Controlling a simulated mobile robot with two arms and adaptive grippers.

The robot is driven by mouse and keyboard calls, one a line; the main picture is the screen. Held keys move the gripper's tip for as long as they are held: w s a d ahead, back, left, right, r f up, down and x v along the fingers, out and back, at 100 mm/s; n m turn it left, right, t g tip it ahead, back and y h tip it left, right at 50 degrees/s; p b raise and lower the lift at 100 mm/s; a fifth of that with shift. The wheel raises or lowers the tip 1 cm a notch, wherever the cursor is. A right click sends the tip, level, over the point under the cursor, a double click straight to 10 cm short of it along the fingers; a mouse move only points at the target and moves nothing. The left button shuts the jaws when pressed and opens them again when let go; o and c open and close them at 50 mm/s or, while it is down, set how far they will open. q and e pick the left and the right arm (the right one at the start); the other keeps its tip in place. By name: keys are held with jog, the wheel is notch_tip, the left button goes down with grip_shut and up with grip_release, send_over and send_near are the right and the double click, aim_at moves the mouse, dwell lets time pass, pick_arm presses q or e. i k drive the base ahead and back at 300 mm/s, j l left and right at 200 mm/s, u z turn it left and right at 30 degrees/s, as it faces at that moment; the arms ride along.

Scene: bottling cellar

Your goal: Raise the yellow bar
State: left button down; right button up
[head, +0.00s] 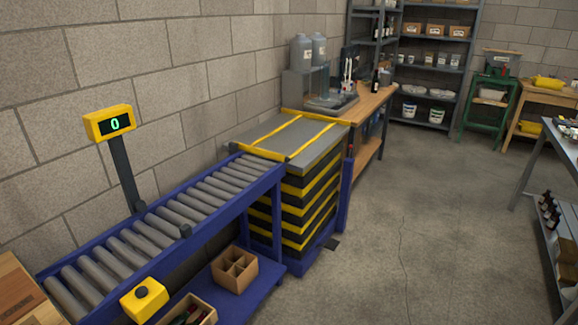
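A yellow bar (258,152) lies low across the far end of the roller conveyor (215,188), where it meets the grey-topped lift table (318,137). Yellow strips also run along the lift table's top, and I cannot tell whether the bar touches the table. Neither of my grippers shows in the head view.
A yellow box with a dark button (144,299) sits at the conveyor's near side. A yellow display reading 0 (109,123) stands on a post behind. A divided carton (234,270) is on the lower shelf. The floor (400,230) to the right is clear.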

aim_at(269, 154)
jog(key=i+l+u, duration=0.1)
jog(key=i+l, duration=0.2)
jog(key=i+l+u, duration=0.1)
jog(key=i+l, duration=0.15)
jog(key=l, duration=0.15)
jog(key=i+l, duration=0.25)
jog(key=i+l+u, duration=0.15)
jog(key=l, duration=0.35)
jog(key=i+l+u, duration=0.1)
jog(key=i+l, duration=0.25)
